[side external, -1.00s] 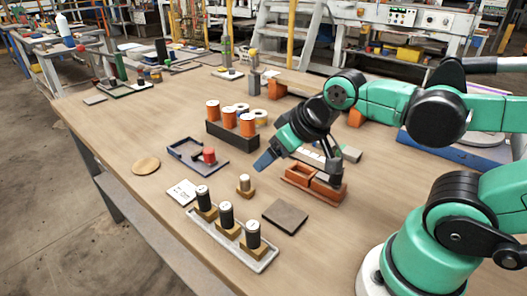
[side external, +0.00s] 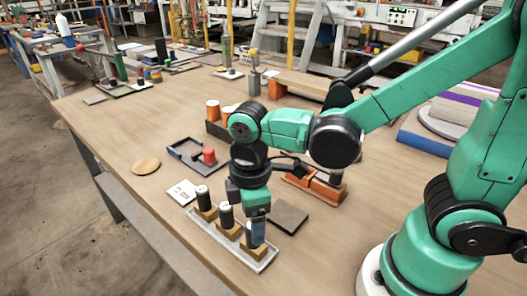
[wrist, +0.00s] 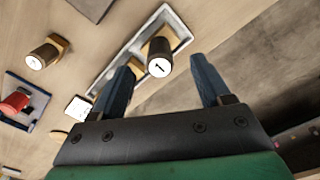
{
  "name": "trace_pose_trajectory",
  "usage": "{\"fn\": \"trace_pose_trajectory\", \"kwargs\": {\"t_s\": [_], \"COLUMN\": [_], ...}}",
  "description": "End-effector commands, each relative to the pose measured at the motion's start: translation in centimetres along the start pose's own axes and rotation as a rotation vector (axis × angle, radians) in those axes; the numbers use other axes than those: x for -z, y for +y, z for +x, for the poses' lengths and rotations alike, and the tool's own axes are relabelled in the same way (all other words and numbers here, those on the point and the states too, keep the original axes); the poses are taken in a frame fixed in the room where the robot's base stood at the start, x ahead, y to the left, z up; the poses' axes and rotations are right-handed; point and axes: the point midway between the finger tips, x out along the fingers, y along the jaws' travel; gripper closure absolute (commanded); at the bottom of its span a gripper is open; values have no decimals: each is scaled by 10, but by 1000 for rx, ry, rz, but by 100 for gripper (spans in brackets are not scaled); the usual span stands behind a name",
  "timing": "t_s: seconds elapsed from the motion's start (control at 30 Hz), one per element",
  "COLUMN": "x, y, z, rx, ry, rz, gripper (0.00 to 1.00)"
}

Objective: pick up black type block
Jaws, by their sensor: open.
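Black type blocks, dark cylinders with white tops on tan bases, stand in a pale tray (side external: 206,237): a far one (side external: 203,196), a middle one (side external: 226,216), and a near one (side external: 246,240) partly hidden by my gripper. My gripper (side external: 258,238) points down over the near end of the tray, open and empty. In the wrist view, one upright black type block (wrist: 160,56) with a mark on its white top shows in the gap between the open fingers (wrist: 162,66). I cannot tell how far below the fingertips it is. The tray (wrist: 128,52) runs behind the left finger.
The table's front-left edge is clear.

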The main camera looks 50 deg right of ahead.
Motion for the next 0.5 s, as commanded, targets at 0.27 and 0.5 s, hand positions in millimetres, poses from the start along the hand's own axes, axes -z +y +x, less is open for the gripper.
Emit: {"fn": "trace_pose_trajectory", "kwargs": {"t_s": [0.27,0.5], "x": [0,0], "y": [1,0], "z": [25,29], "rx": [-1,-1], "ry": [2,2], "rz": [3,3], "gripper": [30,30]}}
